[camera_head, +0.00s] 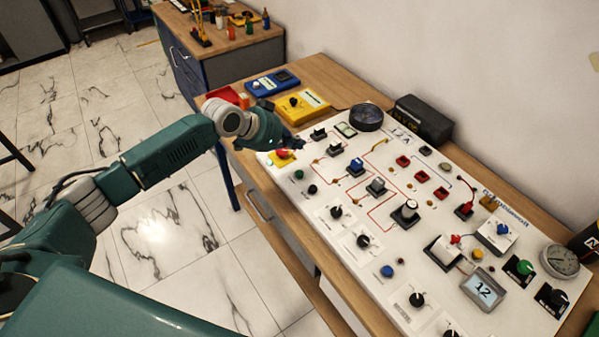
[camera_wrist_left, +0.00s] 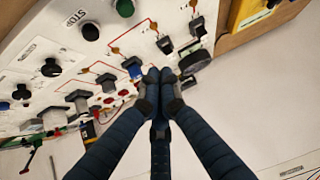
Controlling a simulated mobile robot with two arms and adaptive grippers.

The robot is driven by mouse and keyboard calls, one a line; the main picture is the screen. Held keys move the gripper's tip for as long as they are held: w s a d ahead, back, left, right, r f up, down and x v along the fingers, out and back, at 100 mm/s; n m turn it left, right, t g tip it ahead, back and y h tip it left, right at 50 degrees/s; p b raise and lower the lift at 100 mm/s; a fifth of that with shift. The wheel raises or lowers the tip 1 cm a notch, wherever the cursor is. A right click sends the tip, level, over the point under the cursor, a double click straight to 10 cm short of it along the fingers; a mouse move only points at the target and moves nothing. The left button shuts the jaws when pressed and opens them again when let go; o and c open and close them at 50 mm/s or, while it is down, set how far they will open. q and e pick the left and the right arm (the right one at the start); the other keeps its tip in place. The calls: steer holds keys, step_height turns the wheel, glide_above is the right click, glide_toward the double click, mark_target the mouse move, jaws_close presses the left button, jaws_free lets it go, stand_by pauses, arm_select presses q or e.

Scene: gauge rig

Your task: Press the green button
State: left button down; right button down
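A small green button (camera_head: 299,174) sits on the white gauge panel (camera_head: 330,230), near the panel's left end, beside a black button (camera_head: 312,189). In the left wrist view the green button (camera_wrist_left: 125,8) is at the top edge, next to the black button (camera_wrist_left: 90,32) and the word STOP. My left gripper (camera_head: 300,143) hovers above the panel's left end, beyond the green button and apart from it. In the left wrist view its fingertips (camera_wrist_left: 160,76) are together with nothing between them. My right gripper is in neither view.
A red and yellow button (camera_head: 284,154) lies close by my left gripper. Switches and knobs crowd the panel, including a green knob (camera_head: 524,267) at the far right. A black clock box (camera_head: 423,120) and a yellow device (camera_head: 301,105) stand behind.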

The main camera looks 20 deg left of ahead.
arm_select(q)
steer(key=shift+f, duration=0.1)
steer(key=b, duration=0.7)
glide_above(297, 173)
step_height(297, 173, down, 7)
steer(key=shift+a+f, duration=0.1)
steer(key=shift+f, duration=0.75)
steer(key=shift+f, duration=0.1)
steer(key=shift+f+b, duration=0.3)
stand_by(0.3)
